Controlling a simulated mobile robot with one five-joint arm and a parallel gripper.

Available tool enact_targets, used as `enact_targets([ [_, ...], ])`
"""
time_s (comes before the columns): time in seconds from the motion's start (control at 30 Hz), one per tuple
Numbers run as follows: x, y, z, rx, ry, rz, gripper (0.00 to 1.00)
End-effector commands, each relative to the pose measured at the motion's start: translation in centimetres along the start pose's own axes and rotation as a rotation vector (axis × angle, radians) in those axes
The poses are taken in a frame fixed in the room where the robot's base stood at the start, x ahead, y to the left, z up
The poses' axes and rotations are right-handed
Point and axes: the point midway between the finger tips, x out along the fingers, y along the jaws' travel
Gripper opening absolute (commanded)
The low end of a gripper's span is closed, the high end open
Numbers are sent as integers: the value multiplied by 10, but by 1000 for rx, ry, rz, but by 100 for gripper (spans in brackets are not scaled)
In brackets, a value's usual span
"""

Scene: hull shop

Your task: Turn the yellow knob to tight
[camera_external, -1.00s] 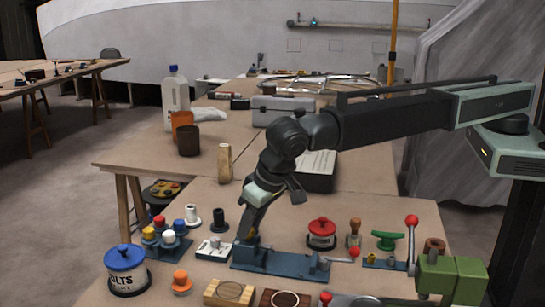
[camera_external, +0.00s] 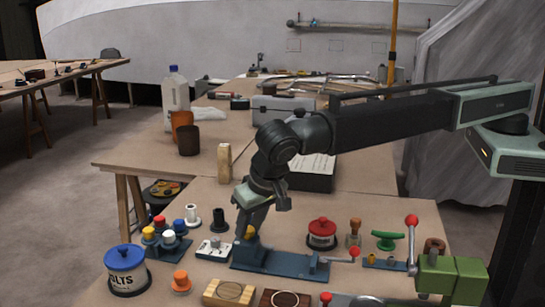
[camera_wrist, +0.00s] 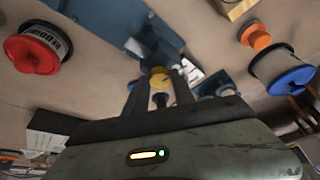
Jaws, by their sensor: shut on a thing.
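The yellow knob (camera_external: 250,232) stands at the left end of a blue metal fixture (camera_external: 285,262) on the near bench. It also shows in the wrist view (camera_wrist: 160,75), between the tips of my dark fingers. My gripper (camera_external: 245,230) reaches down from above and is shut on the knob; in the wrist view my gripper (camera_wrist: 158,88) covers part of it. The blue fixture shows in the wrist view too (camera_wrist: 118,28). I cannot make out any tight mark or which way the knob points.
A white plate (camera_external: 214,250) with a small part on it lies just left of the fixture. A red-lidded tin (camera_external: 321,234) stands to the right, and a blue-lidded tin (camera_external: 126,270) at front left.

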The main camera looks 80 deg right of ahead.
Motion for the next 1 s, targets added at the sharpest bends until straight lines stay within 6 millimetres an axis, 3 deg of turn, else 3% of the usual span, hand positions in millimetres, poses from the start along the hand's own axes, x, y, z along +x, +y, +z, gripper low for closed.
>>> enact_targets([
  [0.07, 0, 1, 1, 0, -2, 1, 0],
  [0.1, 0, 1, 1, 0, -2, 1, 39],
  [0.17, 0, 0, 0, -1, -2, 1, 52],
  [0.57, -6, 0, -1, -1, -1, 0, 52],
  [1.0, -77, 0, -2, -1, -1, 1, 52],
])
